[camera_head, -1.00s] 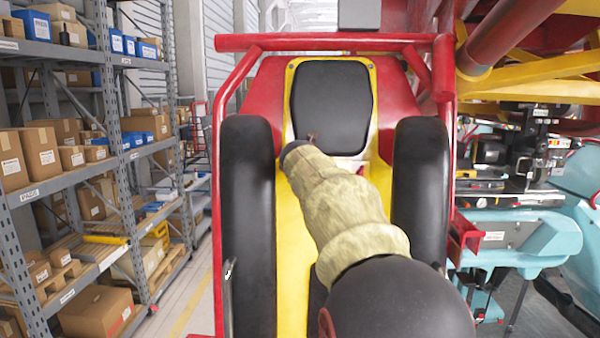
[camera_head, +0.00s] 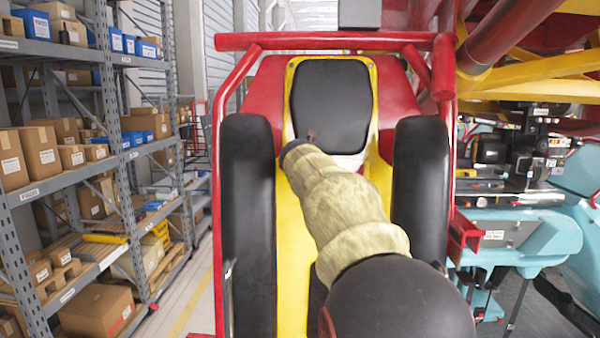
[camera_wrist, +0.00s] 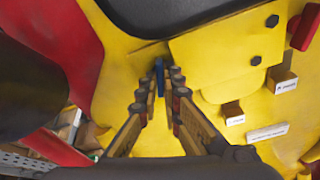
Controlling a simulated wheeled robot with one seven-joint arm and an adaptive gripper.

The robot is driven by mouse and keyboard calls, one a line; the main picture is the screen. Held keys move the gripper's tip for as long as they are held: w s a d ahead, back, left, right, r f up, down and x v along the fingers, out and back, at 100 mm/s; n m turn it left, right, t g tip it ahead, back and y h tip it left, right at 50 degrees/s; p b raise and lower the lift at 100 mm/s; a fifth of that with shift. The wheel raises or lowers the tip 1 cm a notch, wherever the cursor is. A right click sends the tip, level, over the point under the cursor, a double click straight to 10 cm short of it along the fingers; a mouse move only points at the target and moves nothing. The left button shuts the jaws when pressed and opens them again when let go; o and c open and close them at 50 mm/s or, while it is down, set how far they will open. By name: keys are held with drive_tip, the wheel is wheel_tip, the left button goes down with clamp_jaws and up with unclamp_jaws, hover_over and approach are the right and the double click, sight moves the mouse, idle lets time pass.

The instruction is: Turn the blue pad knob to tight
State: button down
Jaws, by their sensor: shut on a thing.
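The blue pad knob (camera_wrist: 159,70) shows in the wrist view as a narrow upright blue piece against the yellow panel (camera_wrist: 215,65). My gripper (camera_wrist: 161,80) is shut on it, with a finger on each side. Its base and most of its sides are hidden by the fingers. In the head view my arm's sleeve covers the gripper and the knob. Small labels (camera_wrist: 287,86) sit on the panel to the right, but their text is too small to read.
A red lever or handle (camera_wrist: 303,28) stands at the upper right of the wrist view. In the head view, black padded restraints (camera_head: 247,220) flank my arm, and a red bar (camera_head: 330,41) crosses above the black headrest (camera_head: 331,105). Shelves (camera_head: 80,165) stand at left.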

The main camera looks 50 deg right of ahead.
drive_tip(key=shift+r+m, duration=0.1)
drive_tip(key=shift+m, duration=0.2)
drive_tip(key=m+b, duration=0.1)
drive_tip(key=m, duration=0.3)
drive_tip(key=m+t+b, duration=0.1)
drive_tip(key=m+b, duration=0.1)
drive_tip(key=m, duration=0.2)
drive_tip(key=m+t+b, duration=0.1)
drive_tip(key=m, duration=0.3)
drive_tip(key=shift+s+f, duration=0.15)
drive_tip(key=shift+f, duration=0.15)
drive_tip(key=shift+m+b, duration=0.3)
drive_tip(key=shift+b, duration=0.1)
drive_tip(key=c, duration=2)
unclamp_jaws()
drive_tip(key=shift+d, duration=0.1)
drive_tip(key=shift+c, duration=0.2)
drive_tip(key=shift+o, duration=0.3)
